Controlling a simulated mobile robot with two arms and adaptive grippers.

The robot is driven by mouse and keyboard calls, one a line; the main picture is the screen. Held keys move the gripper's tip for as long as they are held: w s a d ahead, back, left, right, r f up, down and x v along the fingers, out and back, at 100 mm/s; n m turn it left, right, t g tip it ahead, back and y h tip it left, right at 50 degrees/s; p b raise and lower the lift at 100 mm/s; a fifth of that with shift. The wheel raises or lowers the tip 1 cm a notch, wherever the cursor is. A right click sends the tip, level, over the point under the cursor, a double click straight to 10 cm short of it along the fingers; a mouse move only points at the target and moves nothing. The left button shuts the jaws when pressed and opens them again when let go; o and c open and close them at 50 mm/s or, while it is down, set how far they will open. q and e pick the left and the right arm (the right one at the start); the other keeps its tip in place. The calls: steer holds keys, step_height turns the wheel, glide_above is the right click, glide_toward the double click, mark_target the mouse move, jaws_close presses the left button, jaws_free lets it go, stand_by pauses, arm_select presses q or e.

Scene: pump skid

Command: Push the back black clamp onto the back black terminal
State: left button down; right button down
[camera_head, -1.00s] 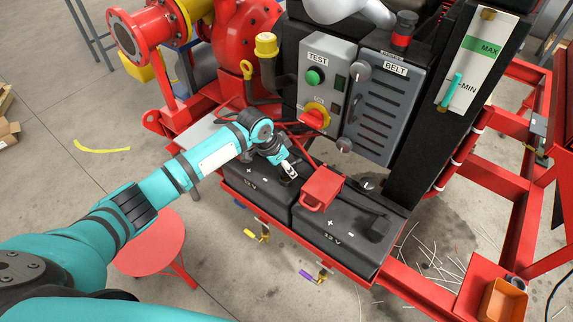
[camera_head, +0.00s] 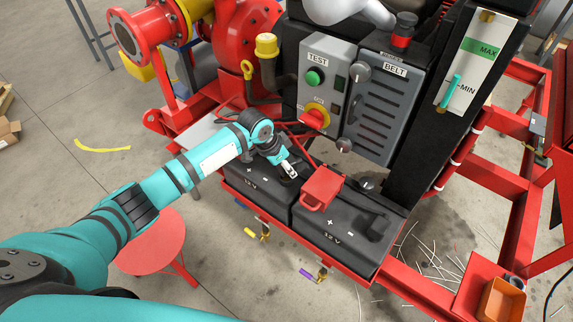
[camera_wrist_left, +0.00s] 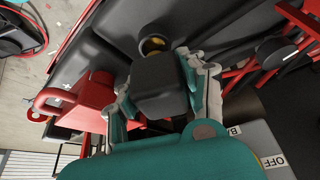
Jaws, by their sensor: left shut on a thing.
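My left gripper (camera_head: 288,172) reaches over the back battery (camera_head: 240,180), near its minus mark. In the left wrist view my left gripper (camera_wrist_left: 165,95) is shut on a black clamp (camera_wrist_left: 160,80), a blocky dark piece between the two fingers. A round brass-coloured terminal (camera_wrist_left: 152,44) shows on the battery just beyond the clamp, partly hidden by it. I cannot tell whether the clamp touches the terminal. In the head view the clamp is mostly hidden by the fingers. My right gripper is not in view.
A red clamp cover (camera_head: 321,188) sits on the front battery (camera_head: 340,235), close beside my left gripper; it also shows in the left wrist view (camera_wrist_left: 88,98). The grey TEST panel (camera_head: 322,80) and BELT cover (camera_head: 385,105) stand behind. A red stool (camera_head: 150,243) is at lower left.

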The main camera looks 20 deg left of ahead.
arm_select(q)
steer(key=shift+s+f+b, duration=0.1)
steer(key=shift+f+b, duration=0.6)
steer(key=shift+f, duration=1)
steer(key=c, duration=0.6)
jaws_free()
steer(key=shift+c, duration=0.2)
steer(key=shift+r, duration=0.1)
steer(key=v, duration=1.2)
steer(key=shift+d, duration=0.1)
